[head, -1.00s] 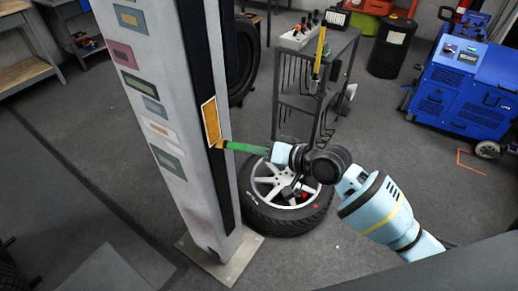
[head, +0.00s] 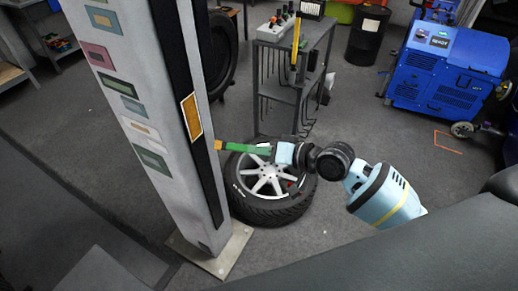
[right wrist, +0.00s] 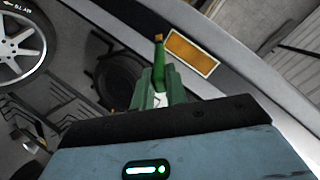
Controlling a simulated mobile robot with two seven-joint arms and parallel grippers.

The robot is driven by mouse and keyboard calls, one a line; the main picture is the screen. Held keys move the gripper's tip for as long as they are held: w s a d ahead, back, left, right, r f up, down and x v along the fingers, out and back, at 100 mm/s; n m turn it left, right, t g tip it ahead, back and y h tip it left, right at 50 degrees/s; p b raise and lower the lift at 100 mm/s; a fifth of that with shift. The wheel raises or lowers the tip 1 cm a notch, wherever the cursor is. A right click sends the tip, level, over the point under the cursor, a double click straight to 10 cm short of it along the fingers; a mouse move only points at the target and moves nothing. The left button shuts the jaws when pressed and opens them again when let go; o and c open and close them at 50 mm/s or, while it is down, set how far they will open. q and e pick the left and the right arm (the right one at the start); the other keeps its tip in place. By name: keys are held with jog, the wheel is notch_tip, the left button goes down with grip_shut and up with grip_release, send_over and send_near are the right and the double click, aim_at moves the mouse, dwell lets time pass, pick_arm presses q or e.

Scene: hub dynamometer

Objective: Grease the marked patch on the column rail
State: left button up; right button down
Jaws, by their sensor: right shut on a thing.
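The marked patch (head: 191,117) is an orange-brown rectangle with a pale outline on the black rail (head: 202,165) of the grey column. It also shows in the right wrist view (right wrist: 190,52). My right gripper (head: 274,151) is shut on a green-handled brush (head: 246,149) with an orange-brown tip. In the right wrist view the brush (right wrist: 160,72) points up between the jaws, its tip just left of the patch. In the head view the tip is right of and below the patch, with a small gap to the rail's edge. My left gripper is out of view.
A wheel with a tyre (head: 300,204) lies on the floor right of the column base plate (head: 232,252). A grey tool cart (head: 278,78) stands behind it. A blue machine (head: 440,72) is at the far right. Open floor lies between them.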

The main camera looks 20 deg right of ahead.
jog(key=shift+s+d, duration=0.1)
jog(key=shift+d, duration=0.05)
jog(key=shift+s+d, duration=0.95)
jog(key=shift+s, duration=0.05)
jog(key=shift+a, duration=0.15)
